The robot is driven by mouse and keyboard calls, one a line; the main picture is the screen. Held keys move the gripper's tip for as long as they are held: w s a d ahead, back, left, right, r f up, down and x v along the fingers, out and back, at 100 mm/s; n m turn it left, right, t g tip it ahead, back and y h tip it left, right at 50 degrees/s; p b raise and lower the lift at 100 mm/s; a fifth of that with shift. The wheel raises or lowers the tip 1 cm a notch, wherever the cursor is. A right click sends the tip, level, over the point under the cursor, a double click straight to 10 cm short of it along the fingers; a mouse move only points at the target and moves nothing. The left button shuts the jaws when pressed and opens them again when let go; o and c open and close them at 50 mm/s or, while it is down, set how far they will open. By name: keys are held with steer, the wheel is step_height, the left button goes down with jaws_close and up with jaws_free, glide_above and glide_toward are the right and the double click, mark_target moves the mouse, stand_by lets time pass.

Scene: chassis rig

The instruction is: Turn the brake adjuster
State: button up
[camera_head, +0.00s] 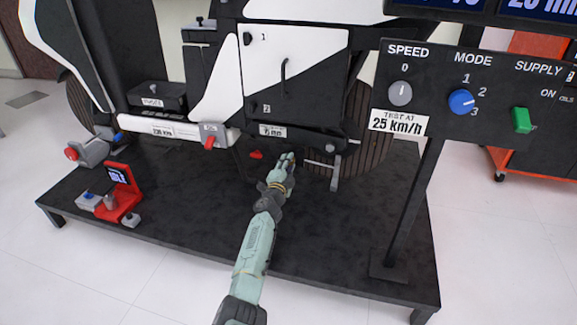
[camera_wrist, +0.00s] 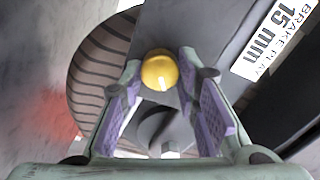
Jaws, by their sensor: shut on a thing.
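The brake adjuster appears to be a round yellow knob (camera_wrist: 159,70), seen in the wrist view beside a white label (camera_wrist: 272,40) reading "BRAKE PLAY 15 mm". My gripper (camera_wrist: 160,78) has its purple-padded fingers on either side of the knob and is shut on it. In the head view my gripper (camera_head: 287,158) reaches up to the underside of the black and white scooter body, below the small white label (camera_head: 272,131). The knob is hidden by my gripper there.
A striped wheel (camera_wrist: 100,65) is left of the knob in the wrist view. A pedal-like lever (camera_head: 335,172) hangs to the right of my gripper. A control panel (camera_head: 470,90) stands on a post at right. A red fixture (camera_head: 125,190) sits on the platform (camera_head: 190,215) at left.

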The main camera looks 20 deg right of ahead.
steer(key=shift+m, duration=0.6)
steer(key=o, duration=1.2)
steer(key=shift+c, duration=0.2)
steer(key=shift+s+a, duration=0.1)
steer(key=shift+a, duration=0.05)
steer(key=v, duration=0.7)
